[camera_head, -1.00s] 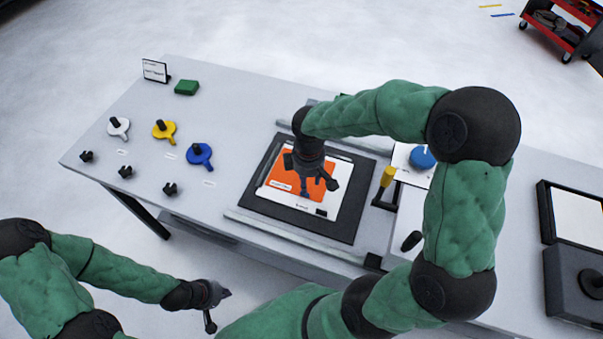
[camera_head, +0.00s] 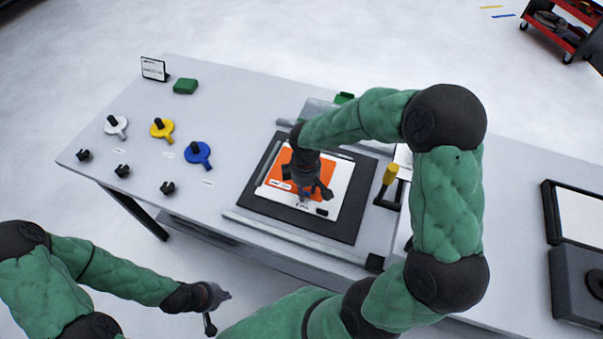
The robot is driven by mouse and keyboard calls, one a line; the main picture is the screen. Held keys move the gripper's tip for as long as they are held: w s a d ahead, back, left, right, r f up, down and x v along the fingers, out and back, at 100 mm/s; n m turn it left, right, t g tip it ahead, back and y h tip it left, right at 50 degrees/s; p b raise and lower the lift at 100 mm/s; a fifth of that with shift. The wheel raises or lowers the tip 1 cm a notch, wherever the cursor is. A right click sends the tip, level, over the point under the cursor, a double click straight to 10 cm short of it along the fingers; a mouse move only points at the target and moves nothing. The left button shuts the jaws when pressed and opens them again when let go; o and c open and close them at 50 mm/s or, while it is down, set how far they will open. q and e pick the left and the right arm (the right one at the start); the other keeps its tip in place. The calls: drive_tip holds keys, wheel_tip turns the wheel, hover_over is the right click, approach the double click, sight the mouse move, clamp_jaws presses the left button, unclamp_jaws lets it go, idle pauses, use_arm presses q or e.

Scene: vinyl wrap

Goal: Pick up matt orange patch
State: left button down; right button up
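The matt orange patch (camera_head: 279,179) lies on a white sheet (camera_head: 336,185) over a black mat (camera_head: 246,200) on the table. My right gripper (camera_head: 304,197) points down over the patch's lower right part and hides some of it. Its fingers look spread apart. I cannot tell whether it touches the patch. My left gripper (camera_head: 218,308) hangs in front of the table, away from the patch, with its fingers apart and empty.
White, yellow (camera_head: 162,130) and blue (camera_head: 199,154) handled tools and small black clips (camera_head: 167,188) stand on the left of the table. A green block (camera_head: 185,86) is at the back. A yellow-handled tool (camera_head: 390,174) stands right of the mat. A metal rail (camera_head: 290,246) runs along the front.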

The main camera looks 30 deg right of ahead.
clamp_jaws()
drive_tip(key=shift+r, duration=0.1)
drive_tip(key=shift+r, duration=0.6)
wheel_tip(320, 180, up, 2)
drive_tip(key=shift+r+p, duration=0.1)
drive_tip(key=shift+p, duration=0.45)
drive_tip(key=s+d+r+p, duration=0.3)
drive_tip(key=s+r, duration=0.6)
drive_tip(key=s, duration=0.4)
drive_tip(key=shift+s+r, duration=0.2)
drive_tip(key=shift+s, duration=0.15)
